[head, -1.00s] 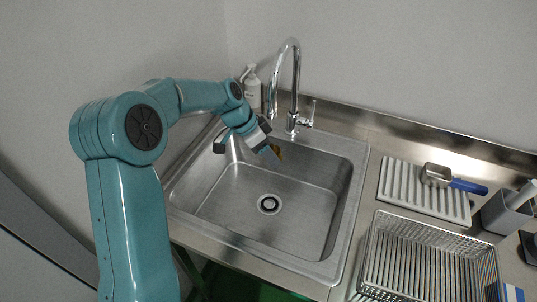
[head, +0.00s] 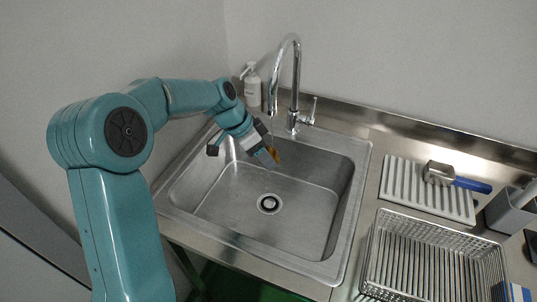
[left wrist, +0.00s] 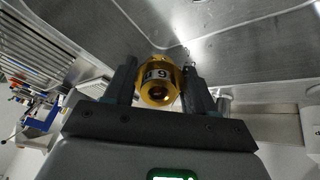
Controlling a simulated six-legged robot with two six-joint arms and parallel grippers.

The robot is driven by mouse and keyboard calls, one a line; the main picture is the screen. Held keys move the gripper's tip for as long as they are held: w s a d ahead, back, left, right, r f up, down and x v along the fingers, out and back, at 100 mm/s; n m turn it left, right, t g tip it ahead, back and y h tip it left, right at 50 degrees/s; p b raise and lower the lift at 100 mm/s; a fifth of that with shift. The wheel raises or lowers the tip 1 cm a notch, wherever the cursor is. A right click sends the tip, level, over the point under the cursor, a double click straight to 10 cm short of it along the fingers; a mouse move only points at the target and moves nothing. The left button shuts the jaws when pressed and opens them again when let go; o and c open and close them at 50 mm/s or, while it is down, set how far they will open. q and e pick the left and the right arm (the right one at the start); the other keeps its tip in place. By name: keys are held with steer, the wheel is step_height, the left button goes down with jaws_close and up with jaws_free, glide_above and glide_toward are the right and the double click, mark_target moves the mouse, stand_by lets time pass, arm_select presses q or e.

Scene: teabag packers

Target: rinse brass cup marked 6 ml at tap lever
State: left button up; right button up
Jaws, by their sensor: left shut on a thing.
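A brass cup (head: 275,154) shows as a small gold spot over the sink basin in the head view. In the left wrist view the cup (left wrist: 157,88) is large, with a pale label reading 6 and upside-down letters. My left gripper (head: 268,157) is shut on the cup, with one finger on each side of it in the left wrist view (left wrist: 160,82). The chrome tap (head: 296,85) arches above, its spout end just above the cup. A thin line below the spout looks like running water. The tap lever (head: 311,112) stands to the right. My right gripper is out of view.
The steel sink (head: 240,225) is empty around its drain (head: 269,204). A soap bottle (head: 252,88) stands behind it. To the right are a ribbed white mat (head: 405,190) with a blue-handled tool (head: 455,182), a wire rack (head: 430,255) and a grey holder (head: 508,212).

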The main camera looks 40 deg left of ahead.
arm_select(q)
steer(key=s+d+b, duration=0.3)
steer(key=s+d, duration=0.1)
steer(key=shift+s, duration=0.35)
stand_by(1.2)
steer(key=s+d+r+p, duration=0.1)
steer(key=s+d+r, duration=0.2)
steer(key=r, duration=0.1)
steer(key=shift+s+d, duration=0.25)
steer(key=shift+s, duration=0.1)
stand_by(0.5)
